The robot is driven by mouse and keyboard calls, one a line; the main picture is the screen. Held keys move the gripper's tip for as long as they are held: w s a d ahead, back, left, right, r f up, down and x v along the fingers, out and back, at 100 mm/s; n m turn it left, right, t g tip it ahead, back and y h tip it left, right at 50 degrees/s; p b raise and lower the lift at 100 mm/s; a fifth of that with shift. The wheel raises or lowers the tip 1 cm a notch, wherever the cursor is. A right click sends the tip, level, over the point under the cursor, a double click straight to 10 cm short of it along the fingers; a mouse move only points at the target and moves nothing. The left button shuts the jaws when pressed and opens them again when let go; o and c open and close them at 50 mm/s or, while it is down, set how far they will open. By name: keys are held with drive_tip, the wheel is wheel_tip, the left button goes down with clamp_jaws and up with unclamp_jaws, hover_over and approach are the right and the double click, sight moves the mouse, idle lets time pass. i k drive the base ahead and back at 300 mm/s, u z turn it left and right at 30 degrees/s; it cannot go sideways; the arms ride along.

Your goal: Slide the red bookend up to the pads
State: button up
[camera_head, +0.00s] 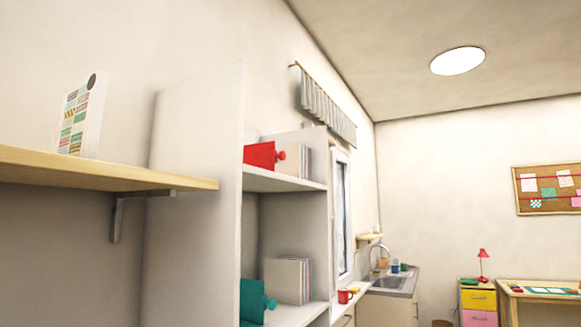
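The red bookend (260,154) stands on the upper shelf of the white shelf unit, and a round red knob (281,155) sticks out from its right side. Just right of it, a row of thin upright pads (298,161) stands on the same shelf. From this angle I cannot tell whether the bookend touches the pads. The unit's tall side panel cuts off the left part of the bookend. My gripper is not in view.
A teal bookend (254,300) and more upright pads (287,280) stand on the lower shelf. A wooden wall shelf (110,168) with a patterned card juts out at the left. A red mug (345,296), sink and desk lie beyond.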

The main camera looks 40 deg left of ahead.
sight(264, 155)
drive_tip(key=u, duration=0.5)
drive_tip(key=i, duration=1.95)
drive_tip(key=u, duration=0.75)
